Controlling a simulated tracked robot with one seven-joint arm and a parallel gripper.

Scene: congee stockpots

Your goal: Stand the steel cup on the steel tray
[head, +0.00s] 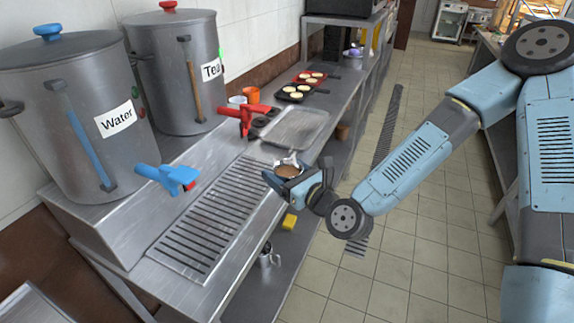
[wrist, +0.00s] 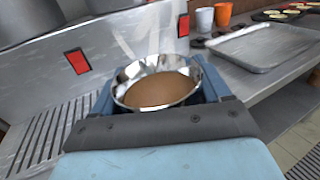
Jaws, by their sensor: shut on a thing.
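The steel cup (wrist: 157,85) holds a brown liquid and sits upright between the jaws of my gripper (wrist: 158,98) in the wrist view. In the head view the cup (head: 288,168) shows at the end of my gripper (head: 290,174), above the counter near the right end of the drip grate. My gripper is shut on the cup. The steel tray (head: 270,137) lies flat and empty on the counter, just beyond the cup. It also shows in the wrist view (wrist: 243,62), at upper right. The cup is apart from the tray.
Large urns marked Water (head: 70,125) and Tea (head: 180,85) stand at left, with a blue tap (head: 167,177) and a red tap (head: 245,118). Cups, including an orange one (head: 250,94), stand behind the tray. Black pans (head: 295,92) lie beyond it. A slotted drip grate (head: 210,220) lies nearer.

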